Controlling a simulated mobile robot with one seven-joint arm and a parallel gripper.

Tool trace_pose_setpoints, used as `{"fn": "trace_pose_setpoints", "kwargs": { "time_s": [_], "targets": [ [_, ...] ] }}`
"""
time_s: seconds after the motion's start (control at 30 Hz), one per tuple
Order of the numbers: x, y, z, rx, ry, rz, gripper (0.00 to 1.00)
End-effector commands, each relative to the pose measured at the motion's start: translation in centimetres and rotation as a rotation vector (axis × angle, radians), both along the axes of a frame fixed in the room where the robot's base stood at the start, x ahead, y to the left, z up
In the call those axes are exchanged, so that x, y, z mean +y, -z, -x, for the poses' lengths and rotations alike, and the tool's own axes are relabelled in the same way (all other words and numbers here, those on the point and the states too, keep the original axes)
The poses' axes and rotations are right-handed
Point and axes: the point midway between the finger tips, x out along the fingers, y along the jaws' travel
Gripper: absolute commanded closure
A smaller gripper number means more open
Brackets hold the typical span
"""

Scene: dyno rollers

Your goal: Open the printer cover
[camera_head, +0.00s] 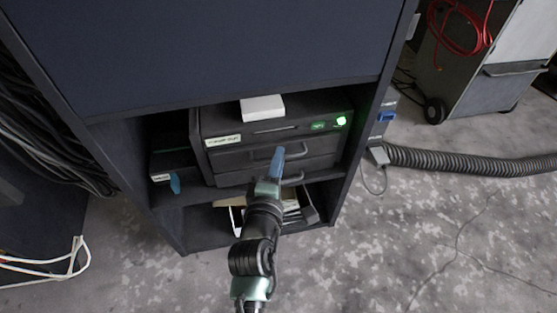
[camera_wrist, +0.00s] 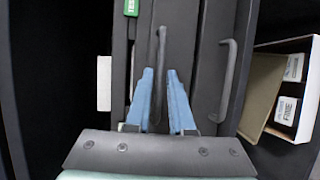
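The printer (camera_head: 225,135) is a dark box on a cabinet shelf, with a white label and a lit green button on its upper front. Its front has an upper bar handle (camera_head: 258,155) and a lower one, both also in the wrist view, where the picture is turned sideways. The front looks closed. My gripper (camera_head: 278,155) has blue fingers and is at the printer's front by the upper handle. In the wrist view, my gripper (camera_wrist: 160,72) is open, with the upper handle (camera_wrist: 161,50) showing between its fingertips. Contact with the handle cannot be told.
A white block (camera_head: 262,108) lies on top of the printer. The cabinet (camera_head: 210,50) encloses it above and at the sides. An open box with small cartons (camera_wrist: 288,85) sits on the shelf below. A ribbed hose (camera_head: 470,162) and a cart (camera_head: 490,75) are at right.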

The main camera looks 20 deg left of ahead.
Motion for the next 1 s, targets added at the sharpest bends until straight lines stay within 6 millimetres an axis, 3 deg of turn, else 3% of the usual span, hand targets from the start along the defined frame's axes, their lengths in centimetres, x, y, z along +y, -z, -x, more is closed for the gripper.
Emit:
{"fn": "trace_pose_setpoints", "kwargs": {
  "time_s": [0.03,0.1,1.0],
  "targets": [
    [0.00,0.00,0.01,0.000,0.000,0.000,0.90],
    [0.00,0.00,0.01,0.000,0.000,0.000,1.00],
    [0.00,0.00,0.02,0.000,0.000,0.000,1.00]
  ]
}}
